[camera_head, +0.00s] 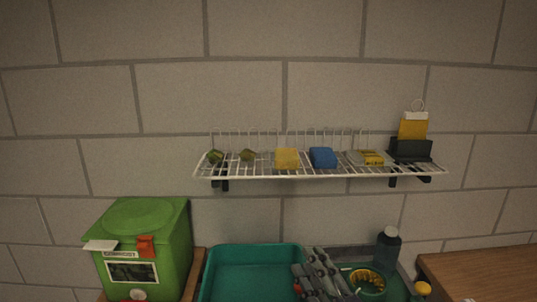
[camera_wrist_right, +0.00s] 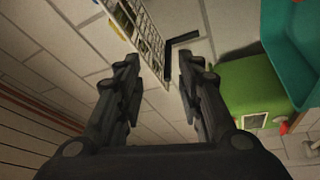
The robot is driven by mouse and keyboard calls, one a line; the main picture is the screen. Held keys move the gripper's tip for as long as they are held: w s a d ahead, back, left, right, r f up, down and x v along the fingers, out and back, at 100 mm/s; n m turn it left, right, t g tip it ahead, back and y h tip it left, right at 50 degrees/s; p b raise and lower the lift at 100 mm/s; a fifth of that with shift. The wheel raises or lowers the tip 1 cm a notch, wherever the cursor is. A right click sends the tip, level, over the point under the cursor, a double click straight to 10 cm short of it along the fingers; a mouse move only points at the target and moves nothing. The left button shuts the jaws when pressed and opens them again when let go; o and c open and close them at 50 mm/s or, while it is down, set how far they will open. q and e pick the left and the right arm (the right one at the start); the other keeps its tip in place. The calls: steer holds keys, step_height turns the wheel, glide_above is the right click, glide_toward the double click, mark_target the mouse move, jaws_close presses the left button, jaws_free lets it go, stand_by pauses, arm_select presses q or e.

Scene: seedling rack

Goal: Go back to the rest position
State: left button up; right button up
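My right gripper (camera_head: 309,262) shows at the bottom centre of the head view, in front of the teal tray (camera_head: 253,247) and below the wire shelf (camera_head: 320,173). In the right wrist view the right gripper (camera_wrist_right: 158,62) has its two fingers apart, with only wall and the edge of the shelf behind the gap. It holds nothing. My left gripper is not in view.
The shelf on the block wall carries small green items, a yellow block (camera_head: 287,158), a blue block (camera_head: 322,158) and a black holder (camera_head: 410,150). A green bin (camera_head: 170,222) stands left. A dark bottle (camera_head: 387,250) and a round bowl (camera_head: 367,282) stand right of the gripper.

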steer(key=s+d+f+m+g+h, duration=0.35)
steer(key=d+f+m, duration=0.2)
steer(key=f, duration=0.35)
steer(key=s+d+f+m+g+h, duration=0.35)
steer(key=s+d+f+m, duration=0.2)
steer(key=f, duration=0.25)
steer(key=s+f+m+g, duration=0.1)
steer(key=s+f, duration=0.1)
steer(key=s, duration=0.1)
steer(key=s+f+m+g, duration=0.1)
steer(key=s+f+g, duration=0.1)
steer(key=s+f, duration=0.1)
steer(key=s+f+m+g+h, duration=0.1)
steer(key=s+f+m, duration=0.1)
steer(key=s, duration=0.1)
steer(key=shift+s+d+f+g, duration=0.15)
steer(key=shift+d+f+g, duration=0.15)
steer(key=shift+d, duration=0.1)
steer(key=s+f+m+g, duration=0.2)
steer(key=s+f+g, duration=0.15)
steer(key=s, duration=0.65)
step_height(320, 180, down, 28)
steer(key=s+g+b, duration=0.1)
steer(key=g+b, duration=0.1)
steer(key=s+d+f+b, duration=0.1)
steer(key=s+d+f, duration=0.2)
steer(key=s+f, duration=1.4)
steer(key=shift+f+n+g, duration=0.2)
steer(key=shift+n+g, duration=0.1)
steer(key=shift+g, duration=0.15)
